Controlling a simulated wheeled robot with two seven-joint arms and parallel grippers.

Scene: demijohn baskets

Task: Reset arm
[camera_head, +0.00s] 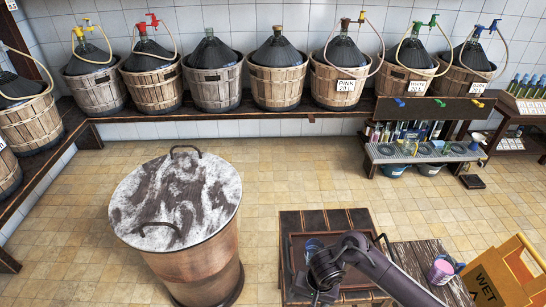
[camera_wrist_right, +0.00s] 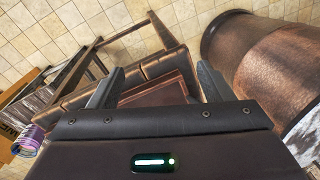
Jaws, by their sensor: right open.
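My right arm comes in from the lower right of the head view, bent over the small dark table (camera_head: 325,222) and its brown tray. The wrist view shows the right gripper's two fingers (camera_wrist_right: 158,84) spread apart. Nothing is between them; they are above the tray (camera_wrist_right: 165,92). My left gripper is not in view in either picture.
A big copper vat (camera_head: 208,268) with a mottled lid stands left of the table. A wooden bench (camera_head: 420,258) with a pink and purple container (camera_head: 441,268) and a yellow wet-floor sign (camera_head: 497,280) are on the right. Demijohn baskets (camera_head: 278,87) line the back shelf.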

